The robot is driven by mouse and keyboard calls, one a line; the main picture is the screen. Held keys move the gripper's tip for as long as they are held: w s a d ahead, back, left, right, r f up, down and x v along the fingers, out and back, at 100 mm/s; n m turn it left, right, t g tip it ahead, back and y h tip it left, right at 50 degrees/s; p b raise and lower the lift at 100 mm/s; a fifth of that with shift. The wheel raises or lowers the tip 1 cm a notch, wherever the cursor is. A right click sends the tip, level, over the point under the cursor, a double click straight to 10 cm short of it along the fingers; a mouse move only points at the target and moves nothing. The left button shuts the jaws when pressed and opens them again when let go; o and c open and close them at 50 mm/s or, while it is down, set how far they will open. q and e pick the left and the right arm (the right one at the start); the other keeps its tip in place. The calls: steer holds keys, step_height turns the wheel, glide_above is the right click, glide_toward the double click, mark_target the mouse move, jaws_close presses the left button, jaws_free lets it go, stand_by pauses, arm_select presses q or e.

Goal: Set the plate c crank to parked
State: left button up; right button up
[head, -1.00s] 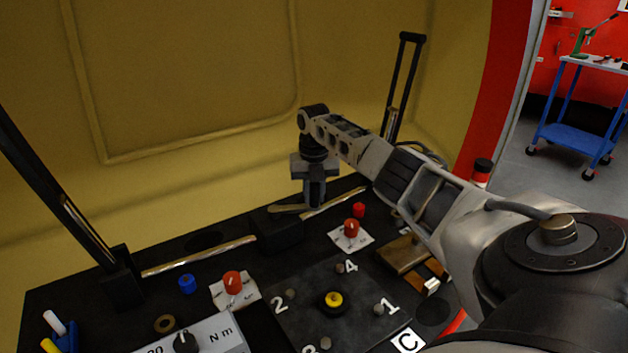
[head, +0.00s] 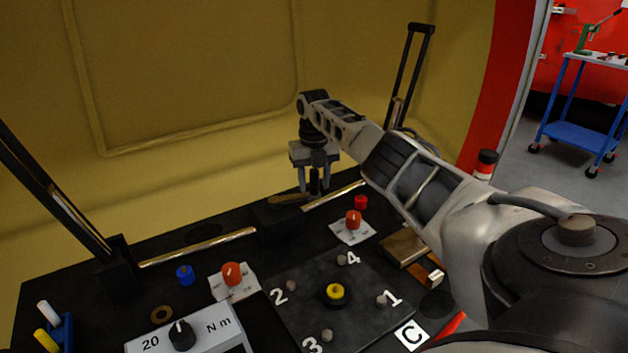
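The dark square plate (head: 300,312) with numbers 1 to 4, several grey studs and a yellow-topped black hub (head: 335,294) lies on the black bench. A white "C" label (head: 411,336) sits by its front right corner. I cannot tell for sure which part is the crank; a brown handle-like bar (head: 287,199) lies on a black block behind the plate. My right gripper (head: 314,189) points down just above and right of that bar, fingers apart, with nothing seen between them. Whether it touches the bar is unclear. My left gripper is out of view.
Red knobs on white cards stand left (head: 232,274) and behind (head: 353,221) the plate. Black upright frames (head: 410,75) rise at both sides. A yellow wall (head: 200,80) closes the back.

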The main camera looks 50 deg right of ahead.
step_height(320, 180, up, 16)
steer(key=p, duration=0.2)
stand_by(0.4)
